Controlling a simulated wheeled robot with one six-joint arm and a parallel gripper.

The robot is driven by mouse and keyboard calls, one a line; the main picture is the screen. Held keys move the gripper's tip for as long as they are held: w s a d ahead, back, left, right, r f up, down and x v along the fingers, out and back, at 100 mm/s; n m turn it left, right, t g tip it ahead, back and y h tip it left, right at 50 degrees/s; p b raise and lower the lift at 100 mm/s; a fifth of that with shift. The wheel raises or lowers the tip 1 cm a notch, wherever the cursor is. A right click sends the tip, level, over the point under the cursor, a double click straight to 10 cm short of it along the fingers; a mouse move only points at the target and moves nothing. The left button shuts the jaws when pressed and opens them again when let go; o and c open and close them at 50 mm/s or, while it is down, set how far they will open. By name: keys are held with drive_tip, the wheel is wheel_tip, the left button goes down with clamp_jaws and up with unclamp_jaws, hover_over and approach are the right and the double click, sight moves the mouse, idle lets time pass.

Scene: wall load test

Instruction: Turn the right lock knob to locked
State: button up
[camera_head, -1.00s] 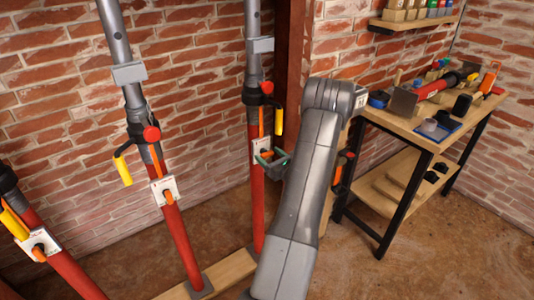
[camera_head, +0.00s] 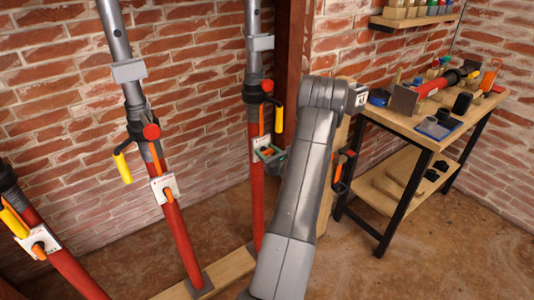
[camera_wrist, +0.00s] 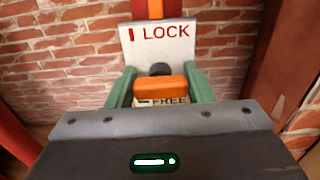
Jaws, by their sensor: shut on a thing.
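The right prop (camera_head: 256,190) is a red lower tube with a grey upper tube, standing by the brick wall. Its white lock plate (camera_wrist: 185,50) reads LOCK at the top in the wrist view, with FREE partly hidden below. The orange lock knob (camera_wrist: 162,84) lies across the picture, just above FREE, with a dark round part behind it. My gripper (camera_wrist: 162,92) has a green finger on each side of the knob and is shut on it. In the head view my gripper (camera_head: 270,154) is at the right prop's plate.
Two more red props, the middle one (camera_head: 176,230) and the left one (camera_head: 70,270), stand to the left with plates and orange knobs. A yellow handle (camera_head: 279,119) hangs just above my gripper. A workbench (camera_head: 420,130) with tools is at the right.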

drive_tip(key=shift+o, duration=0.2)
drive_tip(key=shift+f+b, duration=0.15)
drive_tip(key=shift+b, duration=0.2)
drive_tip(key=n+b, duration=0.2)
drive_tip(key=b, duration=0.1)
drive_tip(key=n+b, duration=0.1)
drive_tip(key=b, duration=0.3)
drive_tip(key=shift+f+n, duration=0.35)
drive_tip(key=shift+n, duration=0.05)
drive_tip(key=n+b, duration=0.3)
drive_tip(key=b, duration=0.3)
drive_tip(key=n+b, duration=0.3)
drive_tip(key=b, duration=0.2)
drive_tip(key=shift+s+a+b, duration=0.15)
drive_tip(key=shift+b, duration=0.25)
drive_tip(key=n+b, duration=0.4)
drive_tip(key=b, duration=0.4)
drive_tip(key=shift+f, duration=0.1)
drive_tip(key=n+b, duration=0.2)
drive_tip(key=b, duration=0.2)
drive_tip(key=shift+n, duration=0.4)
drive_tip(key=shift+r+n+b, duration=0.25)
drive_tip(key=shift+n+b, duration=0.35)
drive_tip(key=shift+b, duration=0.2)
drive_tip(key=o, duration=1)
drive_tip(key=shift+r, duration=0.1)
drive_tip(key=shift+c, duration=0.2)
